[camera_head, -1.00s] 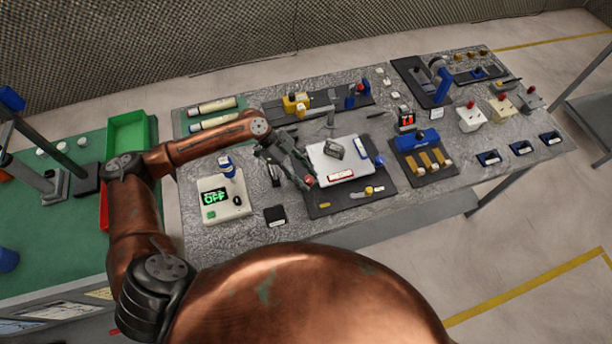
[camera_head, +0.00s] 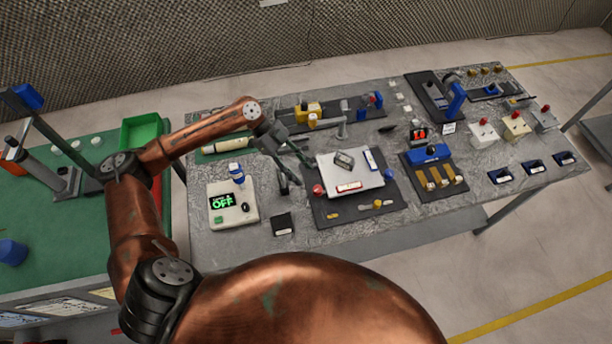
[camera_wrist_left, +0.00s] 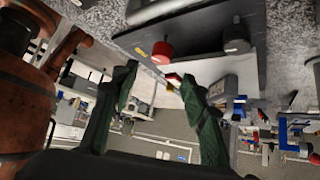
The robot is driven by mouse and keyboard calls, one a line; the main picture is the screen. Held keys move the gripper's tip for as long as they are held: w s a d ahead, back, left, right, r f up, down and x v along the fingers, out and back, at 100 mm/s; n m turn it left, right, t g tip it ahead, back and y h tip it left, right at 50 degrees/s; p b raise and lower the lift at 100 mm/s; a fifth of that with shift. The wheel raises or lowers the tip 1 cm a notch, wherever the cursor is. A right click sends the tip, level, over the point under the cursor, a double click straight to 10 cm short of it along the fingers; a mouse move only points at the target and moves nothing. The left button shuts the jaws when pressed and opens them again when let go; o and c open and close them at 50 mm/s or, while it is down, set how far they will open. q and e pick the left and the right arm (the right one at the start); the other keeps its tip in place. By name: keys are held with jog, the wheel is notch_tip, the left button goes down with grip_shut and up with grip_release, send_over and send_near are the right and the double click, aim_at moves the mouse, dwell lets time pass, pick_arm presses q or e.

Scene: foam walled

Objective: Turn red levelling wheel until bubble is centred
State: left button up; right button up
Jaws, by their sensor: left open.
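The red levelling wheel (camera_head: 318,190) sits at the left edge of a white plate (camera_head: 362,182) on a dark base (camera_head: 330,212). It also shows in the left wrist view (camera_wrist_left: 163,50), just beyond the fingertips. My left gripper (camera_head: 298,176) is open and empty, to the left of and behind the wheel, apart from it. In the left wrist view its two green-black fingers (camera_wrist_left: 160,72) are spread. The bubble is too small to make out. My right gripper is not in view.
A pale box with a green OFF display (camera_head: 222,202) and a small black block (camera_head: 283,224) stand left of the base. A blue-topped fixture with yellow bars (camera_head: 432,165) stands to its right. Switch boxes (camera_head: 484,132) are further right.

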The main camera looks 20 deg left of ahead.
aim_at(318, 189)
pick_arm(q)
jog(key=shift+a, duration=0.1)
jog(key=w+a+f+n+t+y+p, duration=0.1)
jog(key=n+p, duration=0.1)
jog(key=p, duration=0.1)
jog(key=w+a+n+t+y+p, duration=0.1)
jog(key=n+t+p, duration=0.1)
jog(key=p, duration=0.1)
jog(key=w+a+f+n+t+y+p, duration=0.1)
jog(key=w+n+t+p, duration=0.1)
jog(key=p, duration=0.1)
jog(key=shift+f+n, duration=0.35)
jog(key=shift+n, duration=0.05)
jog(key=s+n+p, duration=0.1)
jog(key=p, duration=0.1)
jog(key=s+d+n+t+p, duration=0.1)
jog(key=s+p, duration=0.1)
jog(key=s+d+n+t+p, duration=0.1)
jog(key=s+p, duration=0.1)
jog(key=shift+y+p, duration=0.3)
jog(key=s+d+r+n+t+p, duration=0.2)
jog(key=s+d+r+p, duration=0.1)
jog(key=s+d+p, duration=0.15)
jog(key=shift+h, duration=0.4)
jog(key=x, duration=0.5)
jog(key=a+f+x, duration=0.1)
jog(key=x, duration=0.1)
jog(key=shift+s+d, duration=0.1)
jog(key=shift+c, duration=0.5)
